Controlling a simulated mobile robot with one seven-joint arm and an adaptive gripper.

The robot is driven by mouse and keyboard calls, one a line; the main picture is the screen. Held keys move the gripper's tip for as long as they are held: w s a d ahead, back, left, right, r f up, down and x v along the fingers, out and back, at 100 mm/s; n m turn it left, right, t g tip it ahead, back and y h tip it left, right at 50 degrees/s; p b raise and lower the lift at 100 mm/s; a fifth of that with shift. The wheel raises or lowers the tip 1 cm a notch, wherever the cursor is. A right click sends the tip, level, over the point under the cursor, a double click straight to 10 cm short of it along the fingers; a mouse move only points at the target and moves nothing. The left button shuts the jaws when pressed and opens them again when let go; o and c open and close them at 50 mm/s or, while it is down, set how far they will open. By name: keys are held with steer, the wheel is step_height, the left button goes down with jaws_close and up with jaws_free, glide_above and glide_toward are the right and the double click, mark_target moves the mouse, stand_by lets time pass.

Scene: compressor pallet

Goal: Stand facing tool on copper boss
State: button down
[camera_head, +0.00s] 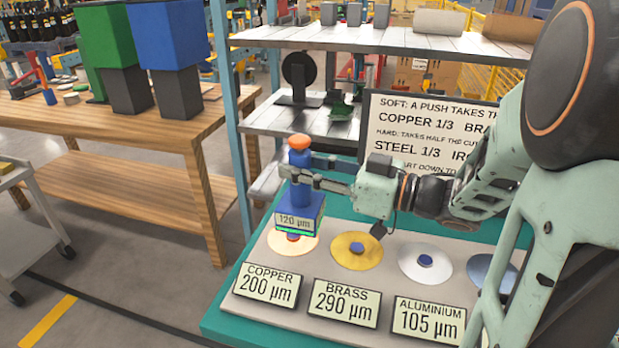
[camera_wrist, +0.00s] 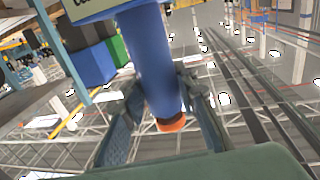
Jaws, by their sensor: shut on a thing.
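My gripper (camera_head: 309,171) is shut on the upper blue neck of the facing tool (camera_head: 299,193), just under its orange knob. The tool looks upright, with a wide blue lower body and a label reading 120 µm. In the wrist view the tool (camera_wrist: 155,60) runs between the two fingers. Its foot is over the copper disc (camera_head: 292,246) at the left end of the row; a blue and orange part shows between them. I cannot tell whether the tool touches the copper boss. The copper label (camera_head: 270,287) reads 200 µm.
A brass disc (camera_head: 356,251), an aluminium disc (camera_head: 425,262) and a steel-blue disc (camera_head: 488,273) lie to the right on the same grey board. A text sign (camera_head: 425,135) stands behind. A shelf rack (camera_head: 330,38) is at the back, and a wooden bench (camera_head: 110,120) at the left.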

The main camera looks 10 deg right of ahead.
mark_target(292, 191)
steer(key=w+f+b, duration=0.2)
steer(key=shift+a+f+b, duration=0.3)
steer(key=shift+a+f, duration=0.05)
steer(key=shift+a, duration=0.05)
steer(key=shift+w+a+f+b, duration=0.25)
steer(key=shift+w+f+b, duration=0.25)
steer(key=shift+w+b, duration=0.1)
steer(key=shift+w+a+f+b, duration=0.1)
steer(key=shift+w+f+b, duration=0.2)
steer(key=shift+f+b, duration=0.35)
step_height(292, 191, down, 3)
steer(key=b, duration=0.3)
steer(key=shift+r, duration=0.15)
steer(key=c, duration=1.5)
jaws_free()
steer(key=shift+f, duration=0.25)
steer(key=shift+c, duration=0.2)
